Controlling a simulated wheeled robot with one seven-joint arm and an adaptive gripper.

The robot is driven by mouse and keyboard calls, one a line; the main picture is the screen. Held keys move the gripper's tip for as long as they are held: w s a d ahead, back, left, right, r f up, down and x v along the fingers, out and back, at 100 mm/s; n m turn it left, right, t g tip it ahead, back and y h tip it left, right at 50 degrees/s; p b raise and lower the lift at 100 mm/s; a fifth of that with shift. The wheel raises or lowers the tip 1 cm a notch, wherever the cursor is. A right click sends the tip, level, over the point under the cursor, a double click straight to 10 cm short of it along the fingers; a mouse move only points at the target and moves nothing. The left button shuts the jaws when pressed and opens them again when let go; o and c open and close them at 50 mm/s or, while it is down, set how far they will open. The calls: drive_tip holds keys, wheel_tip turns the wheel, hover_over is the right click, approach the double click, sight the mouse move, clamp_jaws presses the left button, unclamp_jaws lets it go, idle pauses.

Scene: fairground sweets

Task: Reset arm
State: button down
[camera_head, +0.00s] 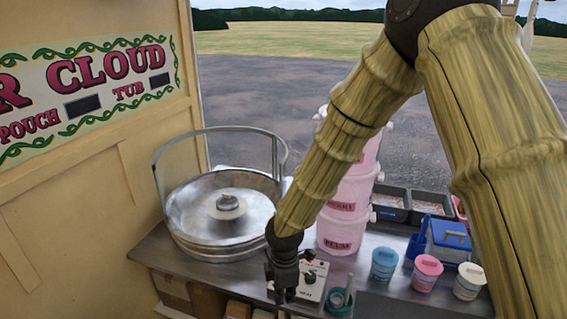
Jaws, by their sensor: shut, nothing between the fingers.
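My arm reaches down across the right half of the head view. My gripper (284,294) hangs at its lower end, pointing down, in front of the metal counter (218,268). The gripper looks dark and small. Its fingers are shut with nothing seen between them. It overlaps the left side of a white control box (312,282) in the picture; I cannot tell how far apart they are.
A round metal pan (195,218) with a hoop guard stands left. Stacked pink tubs (343,235) stand behind my arm.

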drive_tip(key=s+d+f+m+y+b, duration=0.1)
drive_tip(key=s+d+f+m, duration=0.2)
drive_tip(key=f, duration=0.4)
drive_tip(key=s+d+f+m+g+y+b, duration=0.1)
drive_tip(key=s+d+f+m+b, duration=0.1)
drive_tip(key=s+f+m, duration=0.3)
drive_tip(key=s+d+f+m+b, duration=0.1)
drive_tip(key=s+d+f+m, duration=0.1)
drive_tip(key=s+f, duration=0.45)
drive_tip(key=s+d+f+m+t+h+b, duration=0.1)
drive_tip(key=s+d+f+m+h+b, duration=0.1)
drive_tip(key=s+d+f+m, duration=0.9)
drive_tip(key=s+d+f+b, duration=0.1)
drive_tip(key=s+d+f, duration=0.1)
drive_tip(key=s+d, duration=0.2)
drive_tip(key=shift+s+d, duration=0.15)
drive_tip(key=shift+d, duration=0.15)
